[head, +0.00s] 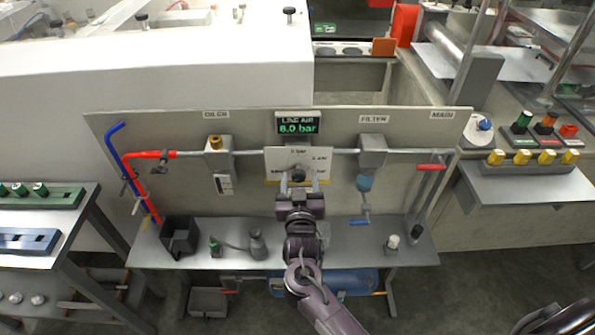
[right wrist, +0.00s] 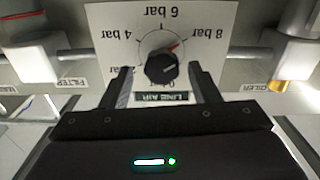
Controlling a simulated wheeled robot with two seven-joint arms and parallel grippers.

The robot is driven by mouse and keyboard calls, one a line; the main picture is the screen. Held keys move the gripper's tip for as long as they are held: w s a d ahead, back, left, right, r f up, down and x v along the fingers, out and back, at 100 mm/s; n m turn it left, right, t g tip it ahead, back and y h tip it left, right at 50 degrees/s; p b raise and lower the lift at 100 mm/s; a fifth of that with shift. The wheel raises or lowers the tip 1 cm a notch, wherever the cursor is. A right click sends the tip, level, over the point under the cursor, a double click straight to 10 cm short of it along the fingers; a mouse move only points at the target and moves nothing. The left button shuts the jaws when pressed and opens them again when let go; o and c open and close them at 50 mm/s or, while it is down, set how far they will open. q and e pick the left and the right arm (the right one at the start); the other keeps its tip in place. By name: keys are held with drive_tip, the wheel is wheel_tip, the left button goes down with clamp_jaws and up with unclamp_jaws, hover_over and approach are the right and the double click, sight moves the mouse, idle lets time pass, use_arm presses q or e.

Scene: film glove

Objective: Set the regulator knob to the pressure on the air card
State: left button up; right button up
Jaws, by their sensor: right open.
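The regulator knob (right wrist: 161,67) is black and round, in front of a white dial plate (right wrist: 105,18) marked in bar. In the right wrist view the plate appears upside down. The knob's red mark points up and right, between the 6 bar and 8 bar labels. The knob also shows small in the head view (head: 298,176). My right gripper (head: 300,184) is open, its fingers either side of the knob in view; contact cannot be told. I cannot identify the air card. My left gripper is not in view.
A pipe runs across the panel, with an oiler (head: 218,160) at left and a filter (head: 371,152) at right. A red-handled main valve (head: 431,167) is farther right. A black open box (head: 180,236) and small fittings stand on the grey bench (head: 330,232) below.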

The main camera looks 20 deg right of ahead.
drive_tip(key=shift+w+d, duration=0.1)
drive_tip(key=shift+w, duration=1)
drive_tip(key=shift+w+d, duration=0.1)
drive_tip(key=shift+w, duration=0.05)
drive_tip(key=shift+d, duration=0.1)
drive_tip(key=c, duration=0.9)
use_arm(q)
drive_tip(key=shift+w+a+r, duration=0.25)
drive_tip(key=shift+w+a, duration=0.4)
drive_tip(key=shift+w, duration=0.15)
use_arm(e)
drive_tip(key=shift+c, duration=0.3)
use_arm(q)
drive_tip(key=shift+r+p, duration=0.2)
drive_tip(key=shift+p, duration=0.15)
use_arm(e)
drive_tip(key=shift+n, duration=0.3)
